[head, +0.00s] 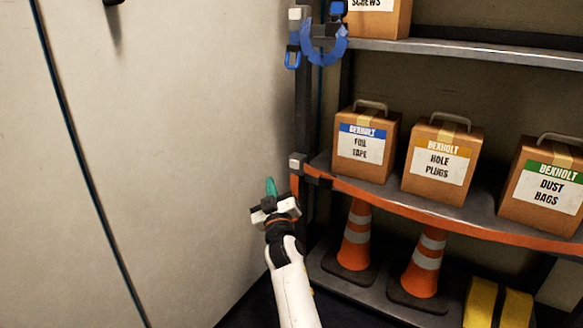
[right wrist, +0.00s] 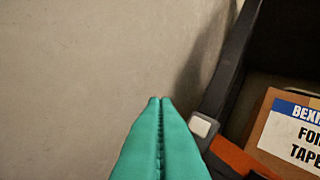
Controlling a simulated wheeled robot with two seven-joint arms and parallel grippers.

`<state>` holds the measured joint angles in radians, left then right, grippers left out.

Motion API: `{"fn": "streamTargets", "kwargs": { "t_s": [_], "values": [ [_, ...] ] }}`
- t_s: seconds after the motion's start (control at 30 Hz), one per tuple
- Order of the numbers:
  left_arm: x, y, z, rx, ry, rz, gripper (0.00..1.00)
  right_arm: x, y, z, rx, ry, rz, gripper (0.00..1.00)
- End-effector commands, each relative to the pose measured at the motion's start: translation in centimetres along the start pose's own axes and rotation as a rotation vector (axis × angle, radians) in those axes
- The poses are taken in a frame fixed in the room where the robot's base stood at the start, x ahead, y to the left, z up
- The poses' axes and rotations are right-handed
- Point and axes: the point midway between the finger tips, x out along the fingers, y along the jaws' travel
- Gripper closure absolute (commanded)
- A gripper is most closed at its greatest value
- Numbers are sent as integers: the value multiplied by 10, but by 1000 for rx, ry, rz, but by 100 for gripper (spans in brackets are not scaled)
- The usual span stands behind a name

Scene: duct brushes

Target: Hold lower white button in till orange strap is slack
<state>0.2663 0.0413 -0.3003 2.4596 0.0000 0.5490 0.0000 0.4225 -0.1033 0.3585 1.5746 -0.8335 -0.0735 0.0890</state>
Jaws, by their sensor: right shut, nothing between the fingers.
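The lower white button (head: 297,162) sits on a dark buckle at the left post of the shelf. It also shows in the right wrist view (right wrist: 201,126), just right of my fingertips. The orange strap (head: 450,213) runs from the buckle along the front of the middle shelf, and a short orange end hangs below the buckle. I cannot tell how tight the strap is. My right gripper (head: 270,182), with teal fingers, is shut and empty. Its tips (right wrist: 160,99) are left of the button and appear apart from it. My left gripper is not in view.
An upper white button (head: 295,13) with a coiled blue strap (head: 325,48) is higher on the post. Boxes, including foil tape (head: 362,160) and hole plugs (head: 440,180), stand on the middle shelf. Traffic cones (head: 355,240) stand below. A plain wall (head: 180,130) is on the left.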

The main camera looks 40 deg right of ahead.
Motion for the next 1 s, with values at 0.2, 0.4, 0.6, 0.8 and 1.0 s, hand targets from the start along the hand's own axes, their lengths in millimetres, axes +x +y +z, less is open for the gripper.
{"fn": "streamTargets", "kwargs": {
  "t_s": [0.2, 0.4, 0.6, 0.8, 1.0],
  "values": [
    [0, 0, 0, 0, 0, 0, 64, 9, -6, -6, -2, 0, 0, 100],
    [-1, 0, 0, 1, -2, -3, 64, 28, -20, -21, -4, 0, -1, 100],
    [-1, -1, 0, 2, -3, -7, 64, 47, -34, -35, -2, 0, 0, 100],
    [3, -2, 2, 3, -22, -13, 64, 58, -42, -43, -1, 0, 0, 100],
    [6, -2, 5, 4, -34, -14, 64, 61, -44, -45, 0, 0, 1, 100]
  ]
}}
